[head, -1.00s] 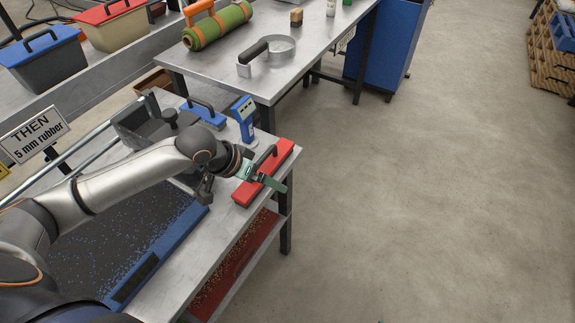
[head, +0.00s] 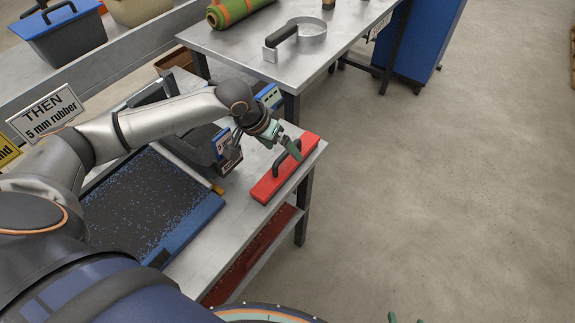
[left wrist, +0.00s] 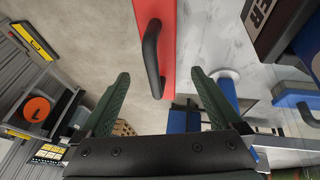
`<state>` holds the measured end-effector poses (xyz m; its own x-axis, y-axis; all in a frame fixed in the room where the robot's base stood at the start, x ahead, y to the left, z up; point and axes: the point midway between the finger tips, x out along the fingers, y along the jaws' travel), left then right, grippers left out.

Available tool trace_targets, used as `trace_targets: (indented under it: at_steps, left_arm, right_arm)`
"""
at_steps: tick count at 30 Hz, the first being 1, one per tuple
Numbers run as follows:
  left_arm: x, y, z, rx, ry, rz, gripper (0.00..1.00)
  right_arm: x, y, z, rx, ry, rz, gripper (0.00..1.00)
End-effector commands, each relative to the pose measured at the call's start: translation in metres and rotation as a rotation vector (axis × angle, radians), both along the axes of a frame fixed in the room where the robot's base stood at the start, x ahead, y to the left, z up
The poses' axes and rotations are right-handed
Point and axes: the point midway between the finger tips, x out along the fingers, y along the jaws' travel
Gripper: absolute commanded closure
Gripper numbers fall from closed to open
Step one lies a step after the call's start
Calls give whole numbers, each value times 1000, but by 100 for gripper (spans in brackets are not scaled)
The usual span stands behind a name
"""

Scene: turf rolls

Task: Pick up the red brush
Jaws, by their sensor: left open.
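The red brush (head: 267,187) lies on the grey workbench near its right edge, with a black arched handle (head: 288,158) on top. My left gripper (head: 287,147) is open at the far part of the brush, close to the handle. In the left wrist view, the brush (left wrist: 170,25) runs down from the top, and its handle (left wrist: 152,55) reaches down between the two spread green fingers (left wrist: 161,72). I cannot tell whether they touch it. Only two separated green fingertips of my right gripper (head: 405,319) show at the bottom edge of the head view.
A black tray with blue specks (head: 150,205) lies left of the brush. A blue-and-white device (head: 226,150) stands close by my left wrist. Behind is a steel table (head: 330,50) with a handled ring tool (head: 306,32). The floor to the right is clear.

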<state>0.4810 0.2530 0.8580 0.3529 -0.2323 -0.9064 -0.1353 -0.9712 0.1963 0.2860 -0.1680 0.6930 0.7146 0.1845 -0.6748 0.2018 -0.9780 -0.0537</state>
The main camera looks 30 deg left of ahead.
Motion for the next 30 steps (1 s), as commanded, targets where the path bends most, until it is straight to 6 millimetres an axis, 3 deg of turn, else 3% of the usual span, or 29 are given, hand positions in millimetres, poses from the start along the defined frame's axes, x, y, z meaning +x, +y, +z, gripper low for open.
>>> trace_targets:
  at_steps: [13, 22, 30]
  left_arm:
    - [23, -10, -45, 1, 0, -1, 1]
    - [24, -11, -49, 1, -1, -1, 1]
    - [24, -11, -49, 1, -1, -1, 32]
  right_arm:
    - [0, 0, -6, 0, 1, 0, 29]
    - [0, 0, -6, 0, 1, 0, 29]
    - [0, 0, -6, -1, 1, 1, 29]
